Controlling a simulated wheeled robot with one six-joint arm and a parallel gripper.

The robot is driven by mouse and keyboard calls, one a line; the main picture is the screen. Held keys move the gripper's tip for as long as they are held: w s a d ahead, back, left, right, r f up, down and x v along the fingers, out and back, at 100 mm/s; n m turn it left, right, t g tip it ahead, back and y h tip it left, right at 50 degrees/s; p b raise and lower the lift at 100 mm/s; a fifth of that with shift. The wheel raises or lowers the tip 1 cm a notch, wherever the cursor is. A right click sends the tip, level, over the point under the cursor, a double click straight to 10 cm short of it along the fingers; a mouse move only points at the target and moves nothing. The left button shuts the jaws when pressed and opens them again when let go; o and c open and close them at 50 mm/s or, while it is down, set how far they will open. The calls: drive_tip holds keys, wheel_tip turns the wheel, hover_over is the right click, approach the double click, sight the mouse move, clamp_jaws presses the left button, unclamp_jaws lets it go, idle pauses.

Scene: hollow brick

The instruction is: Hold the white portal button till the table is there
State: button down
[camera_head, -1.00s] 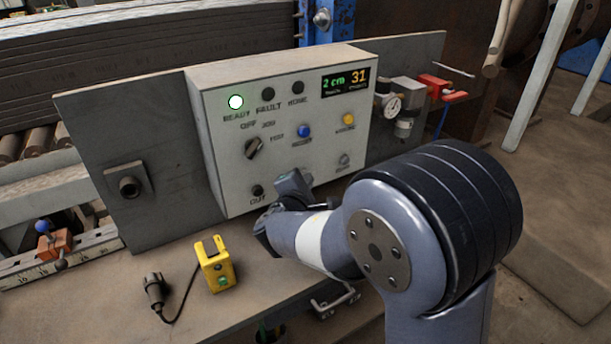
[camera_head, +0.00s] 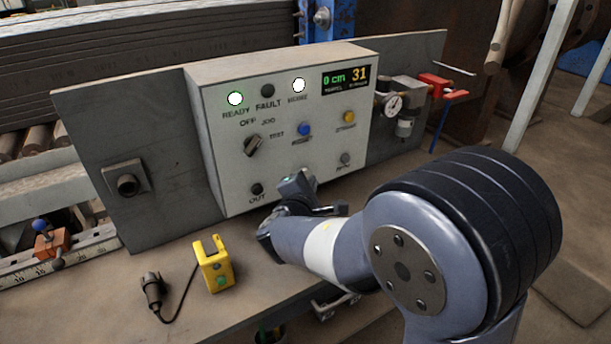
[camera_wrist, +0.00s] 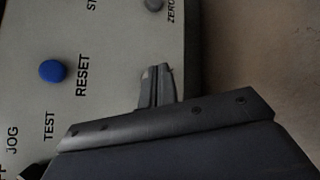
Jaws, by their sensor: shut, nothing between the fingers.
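My gripper (camera_head: 300,183) is at the lower middle of the grey control panel (camera_head: 228,160), its fingers shut and empty. In the wrist view the closed fingertips (camera_wrist: 157,73) are in front of the panel's lower edge area; I cannot tell whether they touch it. No white button shows in either view; my gripper covers the spot between the black OUT button (camera_head: 257,189) and the grey button (camera_head: 345,158). The panel display (camera_head: 345,80) reads 0 cm and 31.
A blue RESET button (camera_head: 304,129), a yellow button (camera_head: 348,117) and a selector knob (camera_head: 254,145) are on the panel. A yellow device (camera_head: 214,265) and a black cabled plug (camera_head: 152,289) lie on the bench left of my arm. A gauge (camera_head: 393,105) is at the right.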

drive_tip(key=s+d, duration=0.1)
drive_tip(key=s+d+b, duration=0.1)
drive_tip(key=s+b, duration=0.1)
drive_tip(key=s, duration=0.1)
drive_tip(key=shift+s+d, duration=0.1)
drive_tip(key=shift+d, duration=0.3)
idle(0.4)
drive_tip(key=p, duration=0.1)
drive_tip(key=w+p, duration=0.1)
drive_tip(key=p, duration=0.1)
drive_tip(key=shift+w+a+r, duration=0.2)
drive_tip(key=shift+a+r, duration=0.05)
drive_tip(key=shift+a, duration=0.15)
drive_tip(key=shift+p, duration=0.6)
